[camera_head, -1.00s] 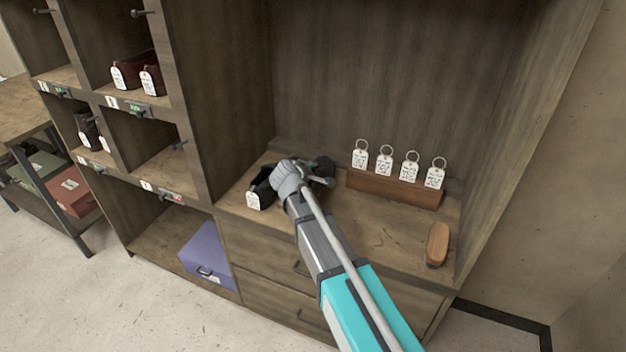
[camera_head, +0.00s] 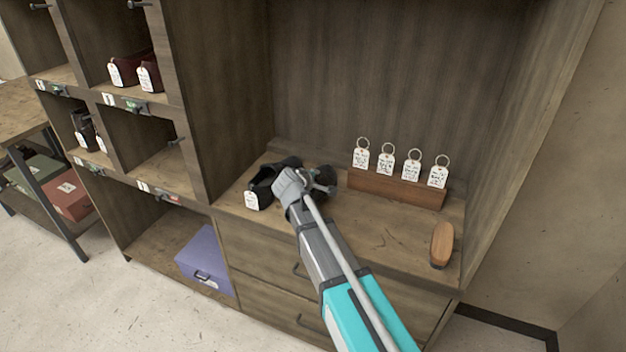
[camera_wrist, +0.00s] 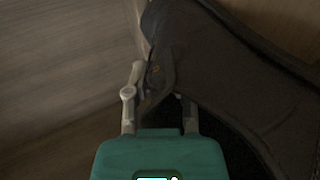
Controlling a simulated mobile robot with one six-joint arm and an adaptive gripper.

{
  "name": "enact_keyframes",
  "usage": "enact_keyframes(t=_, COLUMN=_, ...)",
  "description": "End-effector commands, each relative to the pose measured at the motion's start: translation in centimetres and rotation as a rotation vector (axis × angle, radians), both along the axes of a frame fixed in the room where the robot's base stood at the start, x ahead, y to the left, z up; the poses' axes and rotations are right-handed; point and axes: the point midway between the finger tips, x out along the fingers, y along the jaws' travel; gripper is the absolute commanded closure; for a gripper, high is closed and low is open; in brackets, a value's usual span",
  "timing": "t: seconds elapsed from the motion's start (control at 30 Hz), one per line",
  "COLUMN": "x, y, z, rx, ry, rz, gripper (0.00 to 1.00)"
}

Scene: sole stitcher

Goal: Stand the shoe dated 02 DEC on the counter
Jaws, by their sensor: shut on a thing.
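A black shoe (camera_head: 262,184) with a white tag (camera_head: 251,200) is on the counter (camera_head: 385,235), left of my gripper. The tag's date is too small to read. My gripper (camera_head: 318,186) is at the back left of the counter, its tip partly hidden by my own wrist. In the wrist view my gripper (camera_wrist: 158,95) is shut on a dark shoe (camera_wrist: 225,75), its fingers on either side of the shoe's edge. Dark shoe parts show around the gripper in the head view; I cannot tell whether the held shoe touches the counter.
A wooden rack (camera_head: 395,190) with several tagged key rings stands at the back of the counter. A brush (camera_head: 441,244) lies at the right front. Cubbies with tagged red shoes (camera_head: 148,75) are at left. A purple box (camera_head: 206,260) sits below. The counter's front middle is clear.

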Motion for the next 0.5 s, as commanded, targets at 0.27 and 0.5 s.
enact_keyframes(t=0.27, x=-0.01, y=0.00, z=0.00, rx=0.000, ry=0.000, rz=0.000, gripper=0.33)
enact_keyframes(t=0.5, x=0.00, y=0.01, z=0.01, rx=0.000, ry=0.000, rz=0.000, gripper=0.33)
